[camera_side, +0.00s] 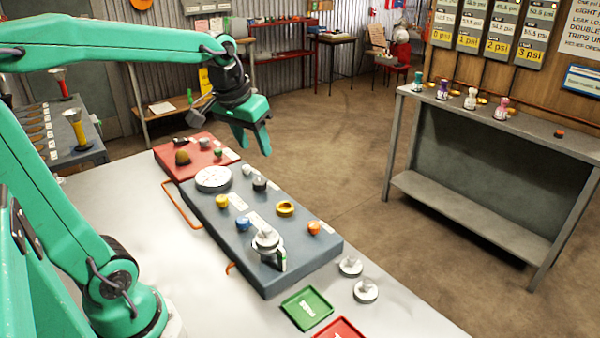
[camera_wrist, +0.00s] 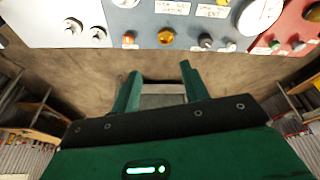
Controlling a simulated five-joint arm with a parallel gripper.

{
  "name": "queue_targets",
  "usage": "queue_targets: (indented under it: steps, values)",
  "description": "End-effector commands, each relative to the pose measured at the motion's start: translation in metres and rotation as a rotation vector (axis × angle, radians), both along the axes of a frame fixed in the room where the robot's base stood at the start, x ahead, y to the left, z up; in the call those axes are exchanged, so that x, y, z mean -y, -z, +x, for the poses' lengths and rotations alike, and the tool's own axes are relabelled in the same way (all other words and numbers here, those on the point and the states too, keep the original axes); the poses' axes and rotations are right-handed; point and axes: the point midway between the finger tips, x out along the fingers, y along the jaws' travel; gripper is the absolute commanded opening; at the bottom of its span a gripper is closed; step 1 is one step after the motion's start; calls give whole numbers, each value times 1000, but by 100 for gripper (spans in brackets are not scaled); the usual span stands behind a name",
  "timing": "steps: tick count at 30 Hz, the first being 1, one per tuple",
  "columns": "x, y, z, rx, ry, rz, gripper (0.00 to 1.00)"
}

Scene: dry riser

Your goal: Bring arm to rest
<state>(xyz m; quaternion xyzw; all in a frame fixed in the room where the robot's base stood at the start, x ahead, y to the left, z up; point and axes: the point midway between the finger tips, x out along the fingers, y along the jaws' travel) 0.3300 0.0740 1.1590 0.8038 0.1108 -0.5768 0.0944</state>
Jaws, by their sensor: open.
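My gripper (camera_side: 256,140) is green and hangs over the far edge of the work table in the side view, above the floor side of the grey panel. Its two fingers are apart with nothing between them. In the wrist view my gripper (camera_wrist: 158,82) also shows open and empty, with brown floor beyond the fingers. My arm is raised and stretched across the upper left of the side view. The grey panel (camera_side: 310,262) lies on the white table (camera_side: 195,290) below, with a white dial (camera_side: 213,179), several coloured knobs and a valve-like fitting (camera_side: 268,243) on it.
A red panel (camera_side: 168,155) adjoins the grey one. Two silver knobs (camera_side: 350,267) (camera_side: 365,291), a green tray (camera_side: 307,308) and a red tray (camera_side: 340,329) sit at the near right. A grey bench (camera_side: 520,135) with small coloured fittings stands across open floor (camera_side: 330,140).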

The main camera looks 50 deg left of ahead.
Motion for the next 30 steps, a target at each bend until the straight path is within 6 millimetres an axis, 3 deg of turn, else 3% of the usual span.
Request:
queue_targets:
  steps: [6,15,21,30]
  values:
    - [33,2,-39,59,105,20,45]
    - [63,19,-86,133,233,41,45]
    - [72,28,-102,160,280,47,45]
    - [74,31,-106,165,290,49,45]
